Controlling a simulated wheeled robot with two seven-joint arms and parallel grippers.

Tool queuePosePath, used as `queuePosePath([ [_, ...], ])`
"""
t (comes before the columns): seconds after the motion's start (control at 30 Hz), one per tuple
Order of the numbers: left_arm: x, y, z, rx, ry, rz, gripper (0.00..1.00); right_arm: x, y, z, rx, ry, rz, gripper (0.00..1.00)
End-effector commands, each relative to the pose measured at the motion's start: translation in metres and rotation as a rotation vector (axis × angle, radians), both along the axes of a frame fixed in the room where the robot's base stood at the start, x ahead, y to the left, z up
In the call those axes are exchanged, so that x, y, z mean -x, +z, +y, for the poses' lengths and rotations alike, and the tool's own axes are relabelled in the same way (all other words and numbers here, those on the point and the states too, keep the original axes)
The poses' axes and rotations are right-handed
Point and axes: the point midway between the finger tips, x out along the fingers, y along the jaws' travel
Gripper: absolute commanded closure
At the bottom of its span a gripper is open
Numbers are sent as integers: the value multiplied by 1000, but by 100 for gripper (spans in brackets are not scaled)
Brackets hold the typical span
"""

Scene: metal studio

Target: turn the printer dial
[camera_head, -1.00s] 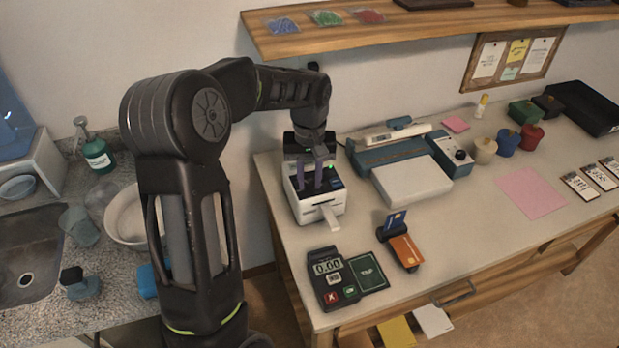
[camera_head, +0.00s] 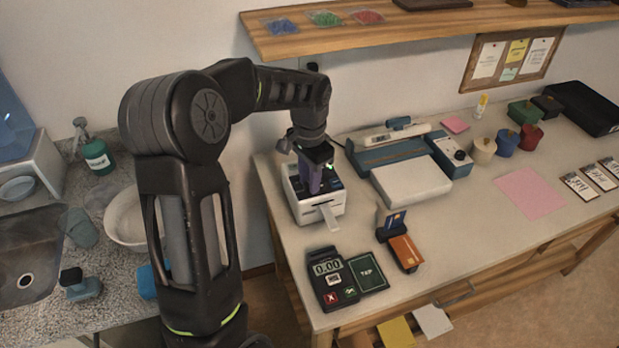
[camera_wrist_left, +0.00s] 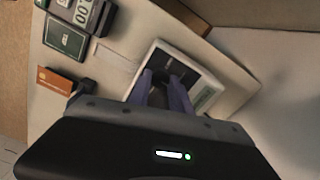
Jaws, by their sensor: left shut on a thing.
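The small white printer (camera_head: 305,213) with a dark top stands at the left end of the counter, a paper strip (camera_head: 332,219) hanging from its front. It also shows in the left wrist view (camera_wrist_left: 213,76), with the strip (camera_wrist_left: 117,56) to its left. My left gripper (camera_head: 317,188) points down onto the printer's top. In the left wrist view its purple fingers (camera_wrist_left: 167,80) are shut on a dark thing on the printer's top, seemingly the dial. The fingers hide most of it, so its setting cannot be read. My right gripper is not in view.
A card terminal (camera_head: 334,283) and a card reader with an orange card (camera_head: 405,251) lie in front of the printer. A blue and white machine (camera_head: 410,181) stands to its right. A wooden shelf (camera_head: 400,31) runs above.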

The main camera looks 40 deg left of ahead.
Motion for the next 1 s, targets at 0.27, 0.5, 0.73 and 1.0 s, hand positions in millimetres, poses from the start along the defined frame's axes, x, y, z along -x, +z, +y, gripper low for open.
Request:
queuePosePath([
  [0.27,0,1,0,-1,-260,-3,100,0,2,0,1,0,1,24],
  [0.5,0,1,0,-1,-488,-2,100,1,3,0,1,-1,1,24],
  [0.73,0,1,0,-1,-706,-3,100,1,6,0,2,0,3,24],
  [1.0,0,1,0,-1,-963,-3,100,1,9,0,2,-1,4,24],
])
